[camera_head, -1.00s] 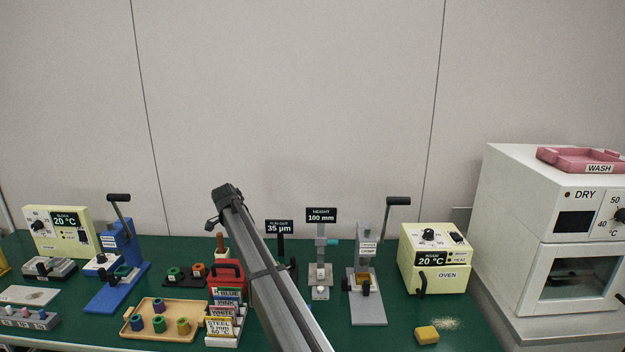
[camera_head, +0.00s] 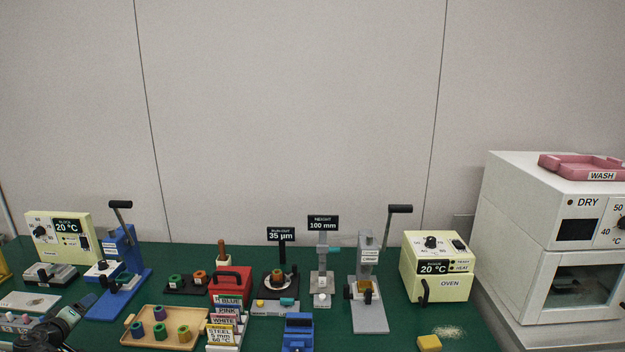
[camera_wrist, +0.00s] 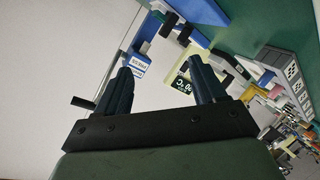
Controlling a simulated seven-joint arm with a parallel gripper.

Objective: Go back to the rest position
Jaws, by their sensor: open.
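My gripper shows in the wrist view (camera_wrist: 160,92), its two dark fingers spread apart with nothing between them. Past the fingers, that view shows a tilted scene with the blue press and the cream block heater (camera_wrist: 183,80). In the head view, part of my arm (camera_head: 62,322) is at the lower left corner, low over the left side of the bench; the fingertips cannot be made out there.
The green bench holds a blue press (camera_head: 122,262), a wooden tray (camera_head: 165,338) with several coloured rings, a red case (camera_head: 230,282), a run-out gauge (camera_head: 280,290), a height gauge (camera_head: 322,275), a grey press (camera_head: 369,305), an oven (camera_head: 437,268) and a yellow sponge (camera_head: 429,342).

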